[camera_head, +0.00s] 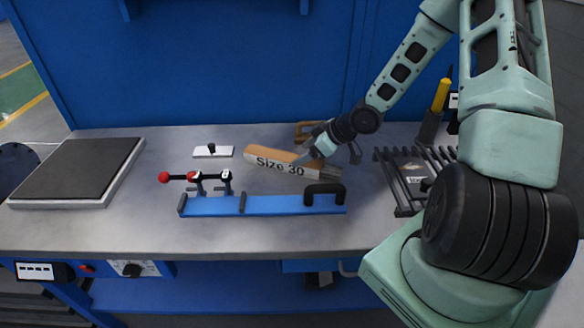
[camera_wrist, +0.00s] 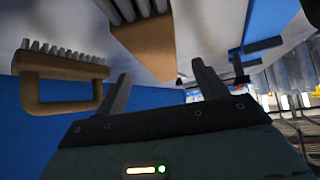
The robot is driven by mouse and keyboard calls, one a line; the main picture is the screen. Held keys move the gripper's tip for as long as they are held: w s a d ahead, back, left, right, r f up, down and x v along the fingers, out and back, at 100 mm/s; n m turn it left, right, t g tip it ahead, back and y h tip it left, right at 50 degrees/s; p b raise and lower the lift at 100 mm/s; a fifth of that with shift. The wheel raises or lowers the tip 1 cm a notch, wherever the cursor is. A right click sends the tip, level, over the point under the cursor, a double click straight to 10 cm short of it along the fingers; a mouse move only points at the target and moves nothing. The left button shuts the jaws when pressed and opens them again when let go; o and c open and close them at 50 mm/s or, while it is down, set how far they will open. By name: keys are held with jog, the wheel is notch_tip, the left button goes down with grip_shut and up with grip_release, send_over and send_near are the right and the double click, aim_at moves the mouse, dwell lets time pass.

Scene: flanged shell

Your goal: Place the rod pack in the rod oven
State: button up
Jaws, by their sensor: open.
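The rod pack (camera_head: 272,163) is a brown and white box marked "Size 30", lying on the grey bench top. Rod ends show at its right end. In the wrist view the rod pack (camera_wrist: 148,48) is at the top, beyond my fingertips. My gripper (camera_head: 314,157) is at the right part of the pack in the head view; contact cannot be told. In the wrist view my gripper (camera_wrist: 162,78) has its two fingers apart with nothing seen between them. I cannot make out the rod oven for certain.
A wooden-handled wire brush (camera_wrist: 60,85) lies behind the pack. A blue fixture with a red-knobbed clamp (camera_head: 262,205) is in front. A slatted rack (camera_head: 405,180) stands right, a dark-topped plate (camera_head: 75,170) left. A blue wall (camera_head: 220,65) closes the back.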

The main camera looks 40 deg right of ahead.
aim_at(293, 158)
jog(key=shift+x, duration=2.95)
jog(key=shift+w, duration=0.1)
grip_shut()
